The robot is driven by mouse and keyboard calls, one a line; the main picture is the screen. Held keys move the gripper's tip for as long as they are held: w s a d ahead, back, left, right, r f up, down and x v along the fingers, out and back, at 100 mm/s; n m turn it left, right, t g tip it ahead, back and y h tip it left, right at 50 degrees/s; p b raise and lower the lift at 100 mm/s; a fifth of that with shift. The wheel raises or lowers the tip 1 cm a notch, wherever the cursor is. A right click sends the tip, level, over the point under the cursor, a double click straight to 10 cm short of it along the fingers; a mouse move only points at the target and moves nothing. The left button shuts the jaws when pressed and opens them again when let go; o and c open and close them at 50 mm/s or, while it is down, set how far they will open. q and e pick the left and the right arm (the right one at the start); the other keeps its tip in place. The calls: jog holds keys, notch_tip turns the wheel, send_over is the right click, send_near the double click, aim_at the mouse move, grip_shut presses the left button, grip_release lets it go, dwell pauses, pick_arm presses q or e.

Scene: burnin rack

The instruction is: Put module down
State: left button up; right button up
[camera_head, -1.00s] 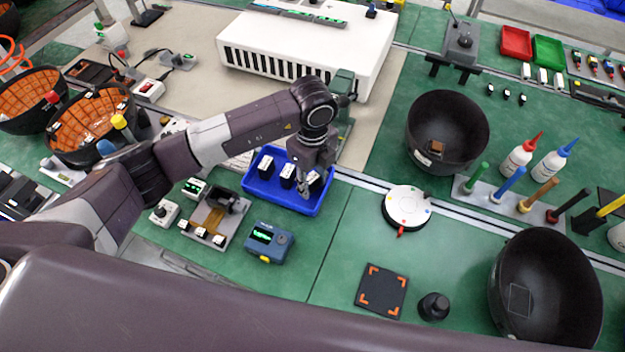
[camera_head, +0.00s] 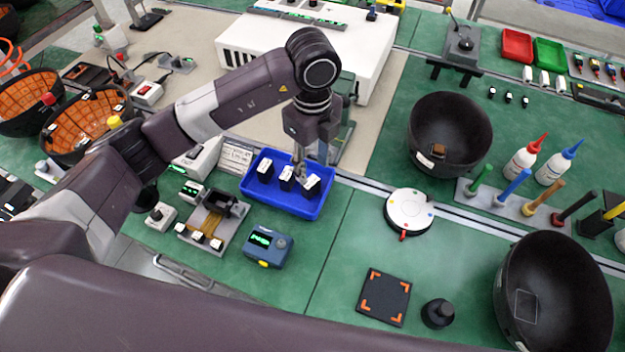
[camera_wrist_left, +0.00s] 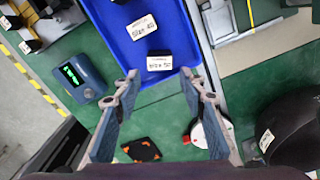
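Three black modules with white labels stand in a row in the blue tray (camera_head: 300,207): a left one (camera_head: 265,171), a middle one (camera_head: 287,178) and a right one (camera_head: 312,185). My left gripper (camera_head: 303,172) is above the tray, close to the right module. In the left wrist view, my left gripper (camera_wrist_left: 167,88) has its fingers spread with nothing between the tips. One module (camera_wrist_left: 160,64) stands just beyond the fingertips, and another (camera_wrist_left: 143,27) is farther off. The third module is not clear there. My right gripper is not in view.
A blue device with a green display (camera_head: 268,246) and a grey fixture (camera_head: 213,221) are near the tray. A white round disc (camera_head: 409,211), a black mat with orange corners (camera_head: 384,297) and black bins (camera_head: 450,132) are to the right.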

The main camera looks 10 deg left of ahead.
aim_at(312, 183)
pick_arm(q)
jog(key=shift+r+b, duration=0.3)
jog(key=shift+r, duration=1.65)
